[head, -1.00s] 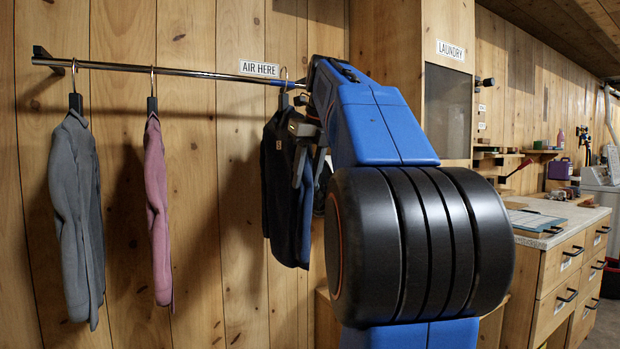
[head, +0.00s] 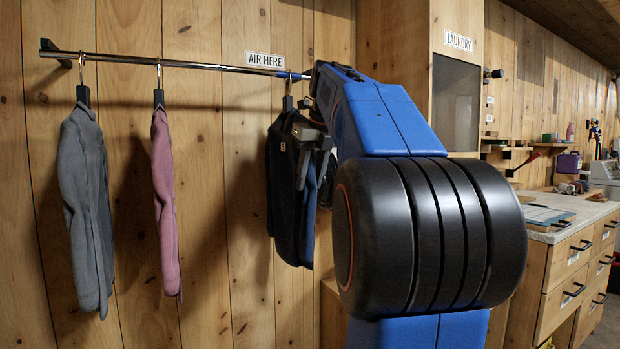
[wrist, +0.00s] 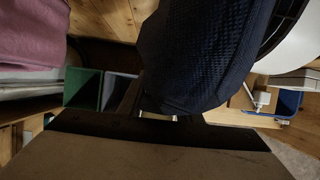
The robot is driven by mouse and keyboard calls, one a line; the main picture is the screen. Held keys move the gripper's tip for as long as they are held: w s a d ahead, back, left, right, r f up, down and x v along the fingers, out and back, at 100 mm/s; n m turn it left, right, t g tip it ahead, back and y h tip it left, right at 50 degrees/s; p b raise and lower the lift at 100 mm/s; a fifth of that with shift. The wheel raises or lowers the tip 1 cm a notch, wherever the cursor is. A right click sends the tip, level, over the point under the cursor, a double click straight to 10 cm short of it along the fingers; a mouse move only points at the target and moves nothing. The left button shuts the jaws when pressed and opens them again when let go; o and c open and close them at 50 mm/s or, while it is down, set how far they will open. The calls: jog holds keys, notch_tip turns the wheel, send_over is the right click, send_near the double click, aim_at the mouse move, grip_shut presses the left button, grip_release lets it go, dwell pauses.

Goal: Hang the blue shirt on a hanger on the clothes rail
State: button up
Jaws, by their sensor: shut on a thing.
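The dark blue shirt (head: 284,205) hangs from a hanger (head: 288,102) under the right part of the clothes rail (head: 200,66), below the "AIR HERE" label. The hanger's hook meets the rail; I cannot tell whether its weight rests there. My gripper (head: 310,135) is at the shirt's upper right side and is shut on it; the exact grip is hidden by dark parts. In the wrist view the blue cloth (wrist: 200,55) fills the upper middle, close to the camera.
A grey shirt (head: 85,205) and a pink shirt (head: 165,200) hang further left on the rail, with free rail between the pink and blue shirts. A wooden cabinet labelled "LAUNDRY" (head: 458,41) and a drawer counter (head: 565,265) stand to the right. A green box (wrist: 83,88) shows below.

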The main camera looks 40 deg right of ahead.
jog(key=o, duration=1.3)
jog(key=shift+o, duration=0.2)
jog(key=v, duration=1.7)
jog(key=shift+s+r, duration=0.15)
jog(key=shift+a, duration=0.1)
